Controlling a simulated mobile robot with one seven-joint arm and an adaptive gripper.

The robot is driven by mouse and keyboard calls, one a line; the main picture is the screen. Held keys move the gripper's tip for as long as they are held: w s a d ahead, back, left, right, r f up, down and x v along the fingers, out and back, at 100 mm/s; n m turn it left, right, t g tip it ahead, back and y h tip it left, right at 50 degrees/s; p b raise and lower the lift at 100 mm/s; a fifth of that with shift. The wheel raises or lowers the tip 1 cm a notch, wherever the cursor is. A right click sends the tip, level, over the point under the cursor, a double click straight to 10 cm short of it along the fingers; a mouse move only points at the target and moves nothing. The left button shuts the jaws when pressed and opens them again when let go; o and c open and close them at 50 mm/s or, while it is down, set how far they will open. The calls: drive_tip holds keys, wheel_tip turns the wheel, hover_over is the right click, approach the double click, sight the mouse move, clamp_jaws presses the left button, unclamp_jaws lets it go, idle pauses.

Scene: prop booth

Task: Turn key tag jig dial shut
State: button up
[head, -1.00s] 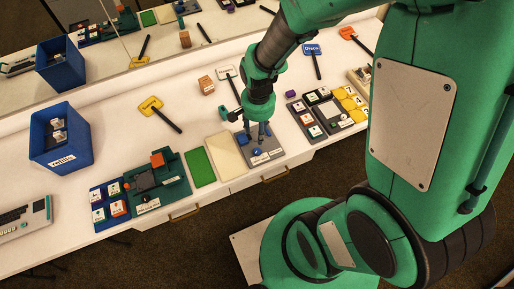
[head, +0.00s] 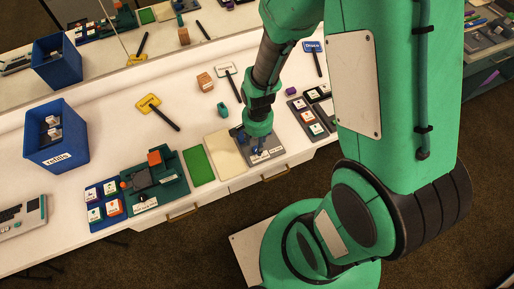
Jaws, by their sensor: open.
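A grey board (head: 276,154) with a white label on its front edge lies near the counter's front edge and looks like the jig. My gripper (head: 259,151) points down over this board, its fingers open, low and close to the surface. A small blue part, likely the dial, shows between or beside the fingers. The fingers and wrist hide most of it, so I cannot tell its angle or whether they touch it.
A cream panel (head: 226,156) and a green panel (head: 197,166) lie left of the board. A dark green fixture (head: 170,181) with an orange block and a blue bin (head: 70,151) stand farther left. A small green object (head: 222,109) sits behind. A tile tray (head: 301,106) is at right.

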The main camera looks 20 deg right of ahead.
drive_tip(key=shift+f+b, duration=0.35)
drive_tip(key=shift+f, duration=1.35)
clamp_jaws()
